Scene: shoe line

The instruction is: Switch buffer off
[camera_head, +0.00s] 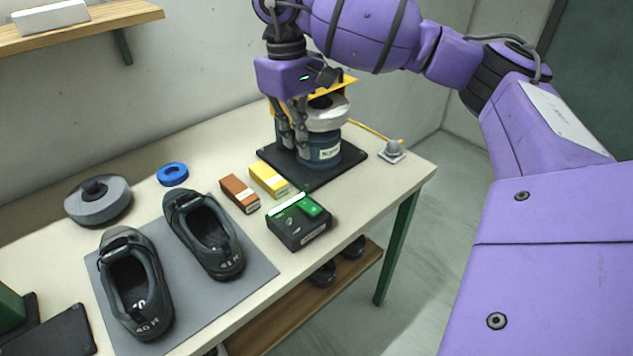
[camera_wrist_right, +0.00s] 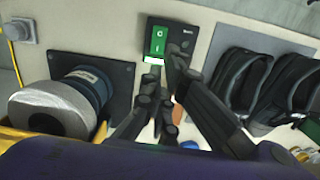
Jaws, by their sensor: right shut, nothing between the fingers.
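The buffer (camera_head: 322,148) has a blue-grey motor body with a label, a pale wheel on top and a yellow guard; it also shows in the right wrist view (camera_wrist_right: 92,92). I cannot tell whether the wheel turns. A dark control box (camera_head: 300,232) stands apart, in front of it, with a green switch (camera_head: 309,206) and a bright strip beside it. In the right wrist view the switch (camera_wrist_right: 158,40) is marked O and I, just beyond my fingertips. My right gripper (camera_head: 296,146) is shut and empty, in front of the buffer in the head view. My left gripper is out of view.
An orange-brown box (camera_head: 240,194) and a yellow box (camera_head: 268,180) lie behind the control box. Two dark shoes (camera_head: 137,285) (camera_head: 205,235) rest on a grey mat (camera_head: 235,292). A grey knob unit (camera_head: 391,151) sits near the right corner of the table.

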